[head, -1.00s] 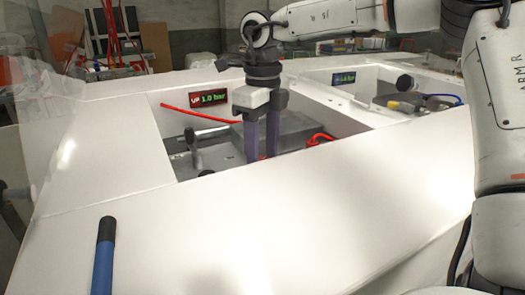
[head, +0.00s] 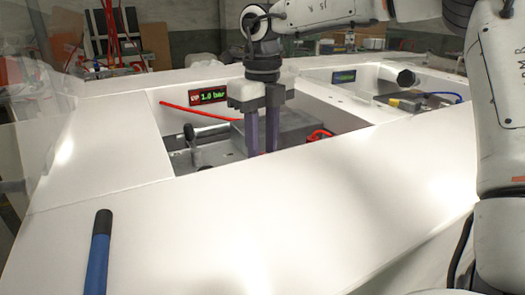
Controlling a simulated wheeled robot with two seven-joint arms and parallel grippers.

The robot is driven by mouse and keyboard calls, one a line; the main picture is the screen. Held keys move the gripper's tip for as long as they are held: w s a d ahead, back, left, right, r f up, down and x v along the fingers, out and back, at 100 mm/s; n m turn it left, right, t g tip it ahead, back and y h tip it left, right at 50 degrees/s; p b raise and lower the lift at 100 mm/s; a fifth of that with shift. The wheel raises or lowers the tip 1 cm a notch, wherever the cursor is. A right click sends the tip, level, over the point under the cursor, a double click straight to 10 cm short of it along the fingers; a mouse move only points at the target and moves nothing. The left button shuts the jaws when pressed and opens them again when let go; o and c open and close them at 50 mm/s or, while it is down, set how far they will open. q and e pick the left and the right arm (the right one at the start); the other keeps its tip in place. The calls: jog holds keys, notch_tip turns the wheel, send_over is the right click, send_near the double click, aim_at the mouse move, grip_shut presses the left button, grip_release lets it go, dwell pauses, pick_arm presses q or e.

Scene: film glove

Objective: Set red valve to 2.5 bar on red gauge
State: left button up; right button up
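The red gauge (head: 208,96) is a small display with a red left part on the back wall of the left recess. It reads 1.0 bar. A red hose (head: 200,112) runs below it, and a red curved piece (head: 319,135) shows at the recess's right end. I cannot tell which part is the red valve; it may be hidden behind my gripper. My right gripper (head: 263,150) points down into the recess, right of the gauge, with a gap between its two purple fingers. Nothing is visible between them, and their tips are partly hidden by the recess edge. My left gripper is out of view.
A dark upright lever (head: 189,133) stands in the left recess. The right recess holds a blue-labelled gauge (head: 343,76), a dark cylinder (head: 407,78) and a blue hose (head: 443,97). A blue bar with a black tip (head: 100,255) is at front left.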

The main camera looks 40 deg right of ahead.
jog(key=m+b, duration=0.1)
jog(key=m, duration=0.2)
jog(key=shift+m, duration=0.4)
jog(key=m, duration=0.2)
jog(key=shift+m+b, duration=0.35)
jog(key=shift+m, duration=0.05)
jog(key=m, duration=0.4)
jog(key=shift+m, duration=2)
jog(key=o, duration=1)
jog(key=shift+o, duration=0.2)
jog(key=shift+r, duration=0.1)
